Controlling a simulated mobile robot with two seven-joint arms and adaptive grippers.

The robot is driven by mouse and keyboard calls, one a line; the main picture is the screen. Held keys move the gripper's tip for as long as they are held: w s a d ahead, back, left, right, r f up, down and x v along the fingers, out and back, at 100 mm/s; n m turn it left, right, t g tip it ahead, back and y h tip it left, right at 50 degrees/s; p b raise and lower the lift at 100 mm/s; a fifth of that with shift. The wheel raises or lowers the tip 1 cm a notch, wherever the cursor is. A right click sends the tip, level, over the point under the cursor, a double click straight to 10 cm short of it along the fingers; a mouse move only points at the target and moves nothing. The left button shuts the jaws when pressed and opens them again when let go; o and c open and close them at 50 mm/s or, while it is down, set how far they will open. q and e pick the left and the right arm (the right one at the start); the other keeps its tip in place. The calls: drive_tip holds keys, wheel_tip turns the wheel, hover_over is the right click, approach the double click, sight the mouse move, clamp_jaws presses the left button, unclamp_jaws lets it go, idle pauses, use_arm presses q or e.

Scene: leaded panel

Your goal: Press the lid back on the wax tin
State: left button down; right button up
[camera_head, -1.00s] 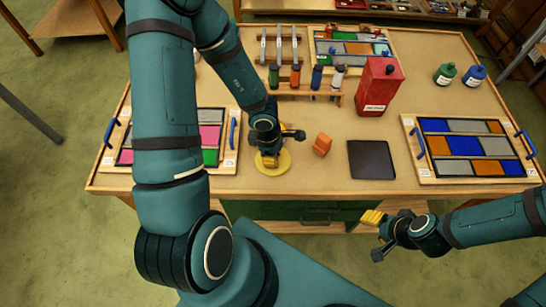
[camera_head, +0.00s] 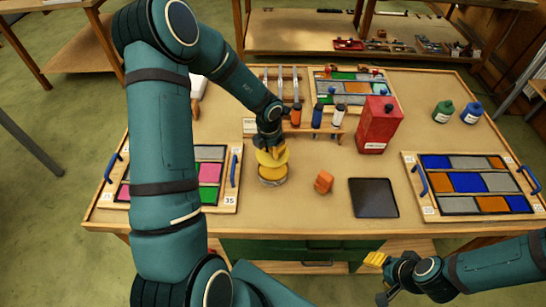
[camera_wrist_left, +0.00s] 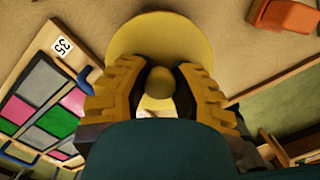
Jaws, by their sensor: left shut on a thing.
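The round yellow lid (camera_head: 272,160) with its knob is in my left gripper (camera_head: 271,147), low over the table. In the left wrist view the gripper's yellow fingers (camera_wrist_left: 159,85) are shut around the knob, and the lid (camera_wrist_left: 160,35) spreads out beyond them. The wax tin (camera_head: 273,177) stands on the table directly below the lid in the head view. Its top is hidden by the lid, and I cannot tell whether lid and tin touch. My right gripper (camera_head: 376,259) is off the table's front edge, too small to read its fingers.
An orange block (camera_head: 324,182) and a dark square pad (camera_head: 373,198) lie to the right. A red can (camera_head: 379,125) stands behind them. Leaded panels flank the middle, left (camera_head: 228,178) and right (camera_head: 410,180).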

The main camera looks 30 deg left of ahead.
use_arm(q)
drive_tip(key=shift+f+b, duration=1.95)
drive_tip(key=shift+b, duration=0.55)
drive_tip(key=shift+f, duration=0.25)
drive_tip(key=shift+f+b, duration=0.35)
drive_tip(key=shift+f, duration=0.5)
use_arm(e)
wheel_tip(320, 180, down, 7)
drive_tip(key=shift+r, duration=0.2)
use_arm(q)
drive_tip(key=shift+p, duration=1.05)
use_arm(e)
drive_tip(key=shift+a+r, duration=0.1)
drive_tip(key=shift+r, duration=0.95)
use_arm(q)
drive_tip(key=shift+f+p, duration=0.2)
drive_tip(key=shift+p, duration=0.75)
use_arm(e)
drive_tip(key=shift+r, duration=0.95)
use_arm(q)
drive_tip(key=c, duration=0.8)
unclamp_jaws()
